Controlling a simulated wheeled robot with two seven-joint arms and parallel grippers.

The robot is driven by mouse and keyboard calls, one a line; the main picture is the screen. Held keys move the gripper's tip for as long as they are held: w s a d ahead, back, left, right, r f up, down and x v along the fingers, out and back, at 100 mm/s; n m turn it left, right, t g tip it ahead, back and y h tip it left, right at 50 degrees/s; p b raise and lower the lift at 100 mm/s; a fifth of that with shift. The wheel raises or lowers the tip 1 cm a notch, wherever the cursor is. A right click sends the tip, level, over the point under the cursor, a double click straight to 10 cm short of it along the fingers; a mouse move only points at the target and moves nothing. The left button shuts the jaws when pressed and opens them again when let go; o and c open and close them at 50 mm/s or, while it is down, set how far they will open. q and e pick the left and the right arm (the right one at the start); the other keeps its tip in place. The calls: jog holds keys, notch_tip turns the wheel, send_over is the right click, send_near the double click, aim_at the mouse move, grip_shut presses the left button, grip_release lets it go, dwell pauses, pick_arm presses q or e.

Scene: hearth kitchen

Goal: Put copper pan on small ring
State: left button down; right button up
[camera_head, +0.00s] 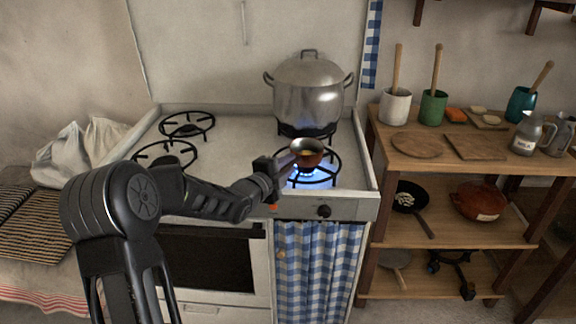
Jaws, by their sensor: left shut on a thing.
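The small copper pan (309,159) is at the front right ring (330,180) of the stove, which has a blue flame burning under it. My left gripper (287,162) comes in from the left and is shut on the pan's handle side. The handle is mostly hidden by the gripper. My right gripper is not in view.
A large lidded steel pot (312,95) stands on the back right ring, close behind the copper pan. The two left rings (186,126) are empty. A wooden shelf (385,140) with pots, boards and jugs stands to the right.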

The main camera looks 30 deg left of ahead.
pick_arm(q)
jog(key=shift+f, duration=0.1)
jog(key=c, duration=1.3)
grip_release()
jog(key=shift+o, duration=0.2)
jog(key=shift+r, duration=0.2)
jog(key=s+r, duration=0.1)
jog(key=s, duration=1.1)
jog(key=shift+r+b, duration=0.35)
jog(key=shift+b, duration=0.05)
jog(key=shift+a+f, duration=0.1)
